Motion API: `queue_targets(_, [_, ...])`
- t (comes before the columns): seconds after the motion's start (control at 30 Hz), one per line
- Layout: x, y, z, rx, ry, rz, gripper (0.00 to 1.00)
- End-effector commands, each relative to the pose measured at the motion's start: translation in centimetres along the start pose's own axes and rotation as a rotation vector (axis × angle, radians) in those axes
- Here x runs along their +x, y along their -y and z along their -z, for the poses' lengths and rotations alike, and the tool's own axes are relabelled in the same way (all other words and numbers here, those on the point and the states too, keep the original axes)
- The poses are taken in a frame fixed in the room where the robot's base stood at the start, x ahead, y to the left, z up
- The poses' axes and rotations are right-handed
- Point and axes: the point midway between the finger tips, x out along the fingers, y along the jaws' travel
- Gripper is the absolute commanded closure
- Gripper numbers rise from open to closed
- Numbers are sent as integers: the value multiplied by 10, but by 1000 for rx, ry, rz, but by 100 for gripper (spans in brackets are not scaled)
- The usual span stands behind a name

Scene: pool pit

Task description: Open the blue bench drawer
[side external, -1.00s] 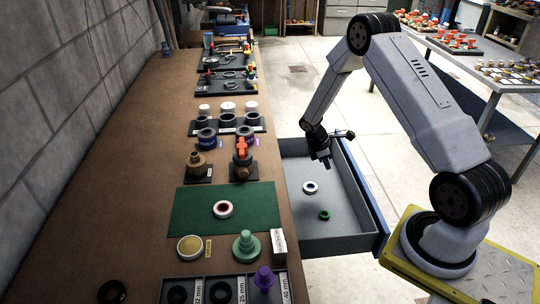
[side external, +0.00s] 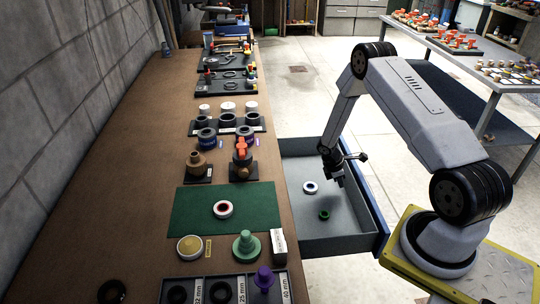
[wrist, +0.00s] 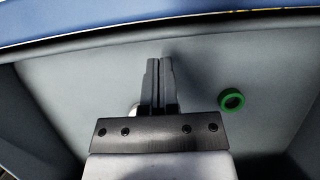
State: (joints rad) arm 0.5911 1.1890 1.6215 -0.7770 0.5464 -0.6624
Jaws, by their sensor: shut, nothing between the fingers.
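The blue bench drawer (side external: 376,238) stands pulled out from the right side of the bench, its grey inside in view. A white ring with a dark blue centre (side external: 310,187) and a green ring (side external: 324,215) lie on its floor. My gripper (side external: 339,184) points down over the drawer, apart from the blue front. In the wrist view my gripper (wrist: 158,62) is shut with nothing between its fingers. The drawer's blue front (wrist: 150,13) crosses the top of that view, and the green ring (wrist: 231,100) lies right of the fingers. The white ring is mostly hidden behind the gripper there. The drawer handle is not in sight.
The bench top (side external: 130,180) holds a green mat (side external: 255,215) with a red-centred white ring, several fittings, and a black sorting tray (side external: 205,293) at the near end. A metal table (side external: 455,57) with parts stands at the back right. Open floor lies beyond the drawer.

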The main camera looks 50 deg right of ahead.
Motion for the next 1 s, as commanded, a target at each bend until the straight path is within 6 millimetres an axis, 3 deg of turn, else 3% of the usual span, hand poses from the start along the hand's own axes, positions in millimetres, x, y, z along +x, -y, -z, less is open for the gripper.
queue_targets(0.2, [5,0,-13,0,-1,-1,100])
queue_targets(0.67, [6,0,-17,0,0,-1,100])
queue_targets(1.0, [21,0,-53,2,0,0,100])
